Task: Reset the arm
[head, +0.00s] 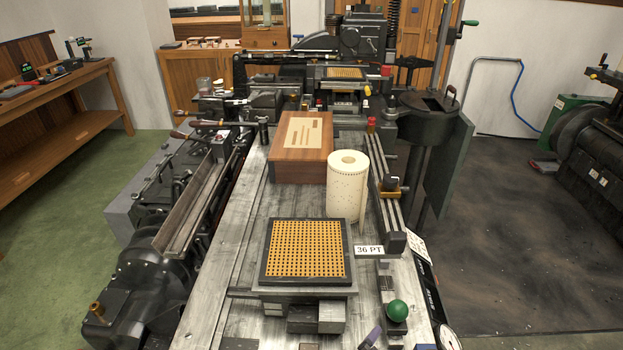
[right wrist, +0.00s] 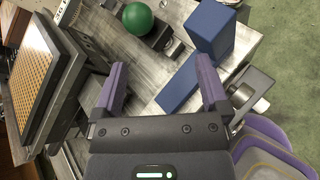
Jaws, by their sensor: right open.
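My right gripper (right wrist: 164,88) is open in the right wrist view, its two purple fingers spread apart with nothing held between them. It hangs over the near end of the machine's metal bed, where a blue block (right wrist: 210,28) and a flat blue piece (right wrist: 178,84) lie beyond and between the fingertips. A green ball knob (right wrist: 138,18) is ahead of the left finger; it also shows in the head view (head: 397,310). A purple fingertip just enters the head view's bottom edge. My left gripper is not in view.
A perforated matrix plate in a dark frame (head: 262,275) sits on the metal bed (head: 215,290). Behind it stand a cream paper roll (head: 347,195) and a wooden box (head: 297,170). A "36 PT" label (head: 369,250) is beside the right rails. Open floor (head: 530,230) lies right of the machine.

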